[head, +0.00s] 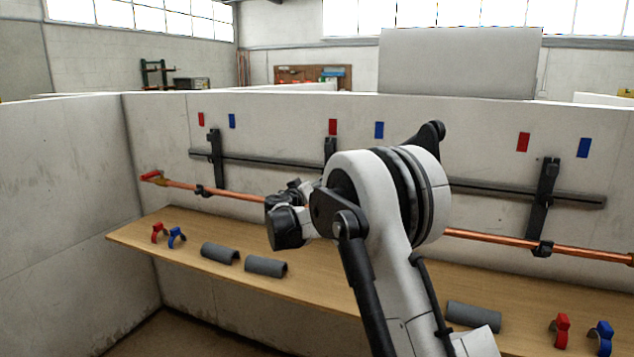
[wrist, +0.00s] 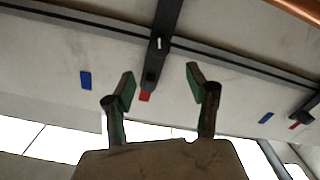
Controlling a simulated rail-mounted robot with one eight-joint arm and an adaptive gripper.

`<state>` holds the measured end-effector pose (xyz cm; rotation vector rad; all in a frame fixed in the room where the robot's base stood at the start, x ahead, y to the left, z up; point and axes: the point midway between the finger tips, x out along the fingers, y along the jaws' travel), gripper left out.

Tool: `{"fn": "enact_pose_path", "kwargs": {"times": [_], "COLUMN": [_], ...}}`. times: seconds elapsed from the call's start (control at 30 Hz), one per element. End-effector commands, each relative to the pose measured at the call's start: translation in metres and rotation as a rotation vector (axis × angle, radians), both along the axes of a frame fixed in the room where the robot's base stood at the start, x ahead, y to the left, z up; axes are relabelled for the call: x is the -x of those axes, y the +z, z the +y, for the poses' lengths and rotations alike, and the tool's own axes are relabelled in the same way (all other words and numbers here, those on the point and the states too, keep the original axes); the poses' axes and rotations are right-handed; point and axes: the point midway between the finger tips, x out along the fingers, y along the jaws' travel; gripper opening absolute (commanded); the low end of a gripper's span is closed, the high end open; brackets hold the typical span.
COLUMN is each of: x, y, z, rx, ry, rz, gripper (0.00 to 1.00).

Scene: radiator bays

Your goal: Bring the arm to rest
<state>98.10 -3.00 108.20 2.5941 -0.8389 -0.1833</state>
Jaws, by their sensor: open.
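My arm reaches up from the lower middle of the head view and bends at a large white joint, with its dark wrist end pointing left. In the head view the fingers cannot be made out clearly against the wrist. In the wrist view my gripper (wrist: 160,80) shows two greenish fingers spread wide apart, with nothing between them. Beyond them are the pale wall panel (wrist: 50,65), a dark upright bracket (wrist: 165,35) and a red tag (wrist: 144,96). The wrist picture appears upside down, with bright windows along its bottom.
A copper pipe (head: 575,250) runs along the wall below a dark rail (head: 265,161). The wooden shelf (head: 330,290) holds grey half-sleeves (head: 266,267), red clips (head: 560,329) and blue clips (head: 603,338). A side wall (head: 65,190) bounds the left. My arm hides the middle of the pipe.

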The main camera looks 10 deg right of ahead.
Motion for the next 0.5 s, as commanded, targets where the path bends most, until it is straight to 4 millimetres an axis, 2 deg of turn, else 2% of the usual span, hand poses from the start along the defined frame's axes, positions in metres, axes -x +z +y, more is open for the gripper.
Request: {"fn": "enact_pose_path", "kwargs": {"times": [0.37, 0.5], "x": [0.003, 0.018], "y": [0.001, 0.011], "z": [0.0, -0.007], "rx": [-0.002, -0.022], "ry": [-0.001, -0.01], "rz": [0.002, 0.029], "gripper": [0.52, 0.52]}}
